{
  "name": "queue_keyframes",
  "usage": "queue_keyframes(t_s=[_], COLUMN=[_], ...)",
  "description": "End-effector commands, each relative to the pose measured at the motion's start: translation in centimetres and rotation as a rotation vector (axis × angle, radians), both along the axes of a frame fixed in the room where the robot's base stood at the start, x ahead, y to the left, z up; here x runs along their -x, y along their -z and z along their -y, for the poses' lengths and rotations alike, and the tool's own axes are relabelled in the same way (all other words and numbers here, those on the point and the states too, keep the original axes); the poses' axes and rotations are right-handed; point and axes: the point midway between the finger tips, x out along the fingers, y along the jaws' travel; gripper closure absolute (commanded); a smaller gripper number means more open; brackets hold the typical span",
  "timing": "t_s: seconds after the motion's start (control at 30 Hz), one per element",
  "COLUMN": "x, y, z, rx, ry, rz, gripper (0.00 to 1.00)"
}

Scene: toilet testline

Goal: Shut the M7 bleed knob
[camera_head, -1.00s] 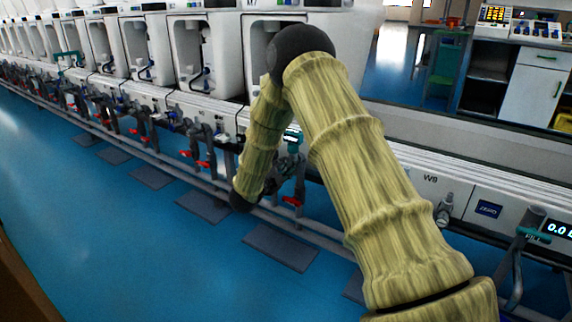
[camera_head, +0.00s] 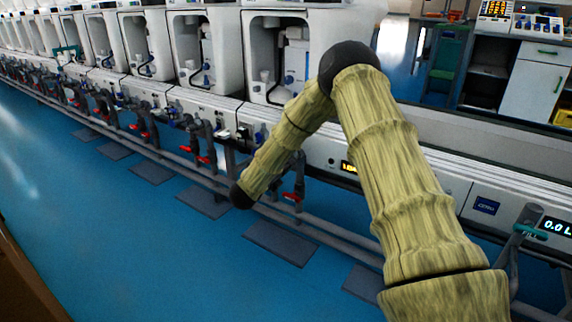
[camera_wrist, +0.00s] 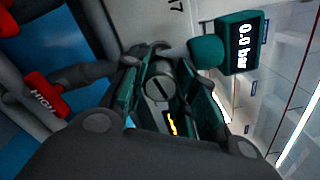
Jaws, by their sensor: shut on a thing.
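In the wrist view, my gripper (camera_wrist: 165,75) has its teal-lined fingers closed around a small round metal knob (camera_wrist: 160,88) with a dark slot across its face. This appears to be the bleed knob. Its panel mark is cut off at the top edge, where only a 7 reads clearly. The slot lies at a slant in the picture. In the head view my own arm hides the gripper and the knob.
A teal gauge (camera_wrist: 222,50) reading 0.0 bar is close beside the fingers. In the head view, pipes with red handles (camera_head: 292,197) run below the row of machines. The blue floor (camera_head: 150,240) is open.

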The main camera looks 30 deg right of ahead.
Motion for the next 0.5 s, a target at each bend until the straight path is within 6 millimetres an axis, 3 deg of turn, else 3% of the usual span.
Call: queue_keyframes(t_s=[0.5], x=[0.08], y=[0.26], z=[0.00], rx=[-0.084], ry=[0.001], rz=[0.199], gripper=[0.96])
